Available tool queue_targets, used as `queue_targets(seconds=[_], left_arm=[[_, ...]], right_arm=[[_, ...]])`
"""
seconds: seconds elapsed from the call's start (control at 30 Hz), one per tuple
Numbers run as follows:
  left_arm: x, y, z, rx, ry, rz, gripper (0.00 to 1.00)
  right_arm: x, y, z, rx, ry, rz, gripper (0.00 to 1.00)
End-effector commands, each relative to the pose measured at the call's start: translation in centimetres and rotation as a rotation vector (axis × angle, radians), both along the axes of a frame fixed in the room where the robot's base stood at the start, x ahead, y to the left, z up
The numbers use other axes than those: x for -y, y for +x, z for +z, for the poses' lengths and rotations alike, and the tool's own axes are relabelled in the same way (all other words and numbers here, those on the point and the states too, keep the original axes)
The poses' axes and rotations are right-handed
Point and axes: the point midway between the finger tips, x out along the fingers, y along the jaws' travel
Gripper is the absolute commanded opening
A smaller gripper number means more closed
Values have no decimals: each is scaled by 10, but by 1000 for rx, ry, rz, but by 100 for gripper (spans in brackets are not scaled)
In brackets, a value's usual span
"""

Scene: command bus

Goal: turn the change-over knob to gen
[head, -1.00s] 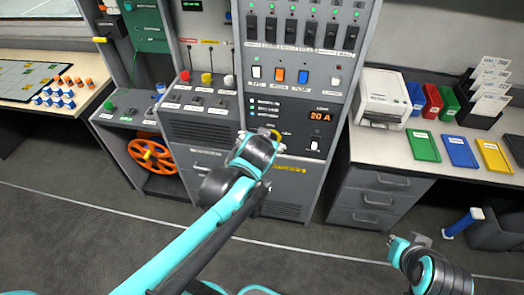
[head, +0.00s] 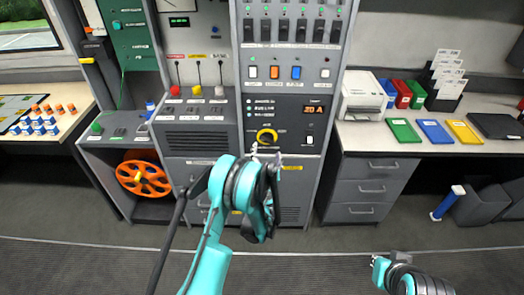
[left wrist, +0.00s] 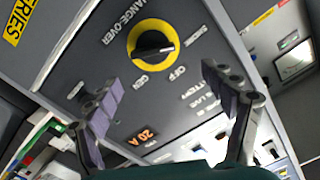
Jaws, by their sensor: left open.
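The change-over knob (head: 266,136) is a yellow ring with a black handle on the dark panel of the grey cabinet. In the left wrist view the knob (left wrist: 153,44) shows close up, turned in the picture, with SHORE, OFF and GEN labels around it. Its black bar lies roughly level there, with a pale mark at the right end, towards SHORE. My left gripper (head: 264,158) is just below the knob in the head view. Its two fingers (left wrist: 165,88) are spread, empty and apart from the knob. My right gripper (head: 377,265) is low at the right; its jaws are unclear.
A red display (head: 315,110) reads 20 A beside the knob. Coloured rocker switches (head: 275,72) sit above it. Levers (head: 198,90) stand on the console to the left. A desk with drawers (head: 367,190) is to the right. The floor in front is clear.

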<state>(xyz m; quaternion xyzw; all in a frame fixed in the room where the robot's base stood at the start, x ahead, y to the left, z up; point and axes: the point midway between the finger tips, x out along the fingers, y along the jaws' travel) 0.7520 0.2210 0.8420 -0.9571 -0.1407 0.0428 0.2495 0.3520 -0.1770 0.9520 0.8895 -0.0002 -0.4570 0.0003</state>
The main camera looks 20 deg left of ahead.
Motion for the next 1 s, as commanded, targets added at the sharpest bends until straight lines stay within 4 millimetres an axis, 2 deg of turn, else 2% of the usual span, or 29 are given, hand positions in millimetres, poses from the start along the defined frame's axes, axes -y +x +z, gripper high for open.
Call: queue_targets(seconds=[0.03,0.17,0.5,0.63,0.97,1.0], left_arm=[[2,1,-8,4,7,-8,83],[3,6,-15,9,14,-16,83],[-12,56,-15,9,14,-14,83],[-16,70,-15,9,14,-14,83],[-17,76,-13,9,14,-15,83],[-17,76,-13,9,14,-15,80]], right_arm=[[0,0,-2,0,0,0,0],[0,0,-4,0,0,0,0],[0,0,-19,0,0,0,0],[0,0,-22,0,0,0,0],[0,0,-23,0,0,0,0],[0,0,-23,0,0,0,0]])
